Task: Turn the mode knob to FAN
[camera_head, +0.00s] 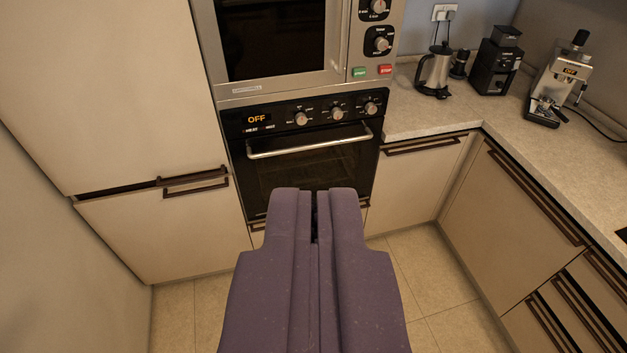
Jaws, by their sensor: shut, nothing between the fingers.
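My gripper (315,192) is purple, shut and empty. It points ahead at the lower middle of the view, its tips overlapping the lower part of the black oven (262,170). The oven's panel has a row of three silver knobs: a left knob (301,118), a middle knob (337,113) and a right knob (371,108). My gripper appears below them in the picture and touches none. The oven display (257,119) reads OFF. The labels around the knobs are too small to read, so I cannot tell which one is the mode knob.
The oven's handle bar (310,141) sticks out below the knobs. A microwave (280,40) with its own knobs is above. A kettle (434,72), a black grinder (495,62) and a coffee machine (556,85) stand on the counter. Floor (420,275) shows clear between cabinets.

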